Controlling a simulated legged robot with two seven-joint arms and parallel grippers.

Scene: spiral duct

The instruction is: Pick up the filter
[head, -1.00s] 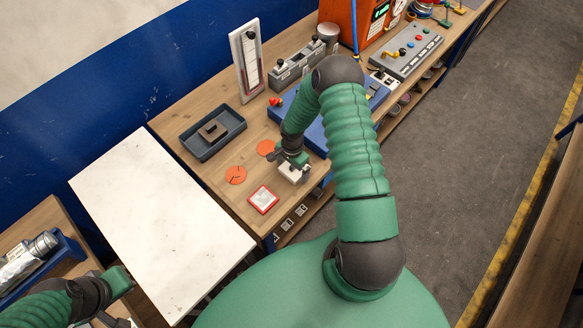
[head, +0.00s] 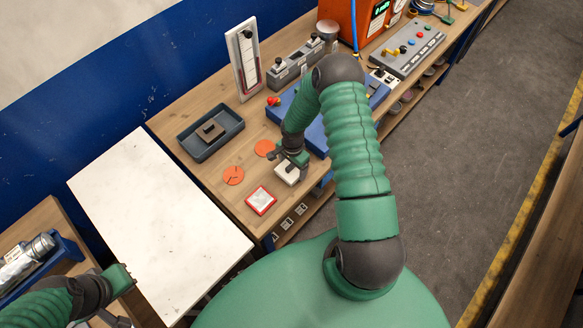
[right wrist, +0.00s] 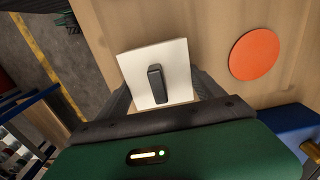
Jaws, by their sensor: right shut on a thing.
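A white square piece with a dark upright handle, which looks like the filter (head: 287,174), is at the bench's front edge in the head view. It also shows in the right wrist view (right wrist: 180,66), with one finger along each side. My right gripper (head: 290,165) is above it and shut on it. I cannot tell whether it rests on the wood or is slightly raised. My left gripper (head: 118,292) is at the lower left, beside the white tabletop; its fingers are not clear.
A red-framed white square (head: 261,200) and two orange discs (head: 233,176) lie on the wooden bench (head: 215,205) nearby. A dark tray (head: 196,144) holding a small block stands behind them. A blue base (head: 316,137) is close to my right arm. The white tabletop (head: 150,225) is bare.

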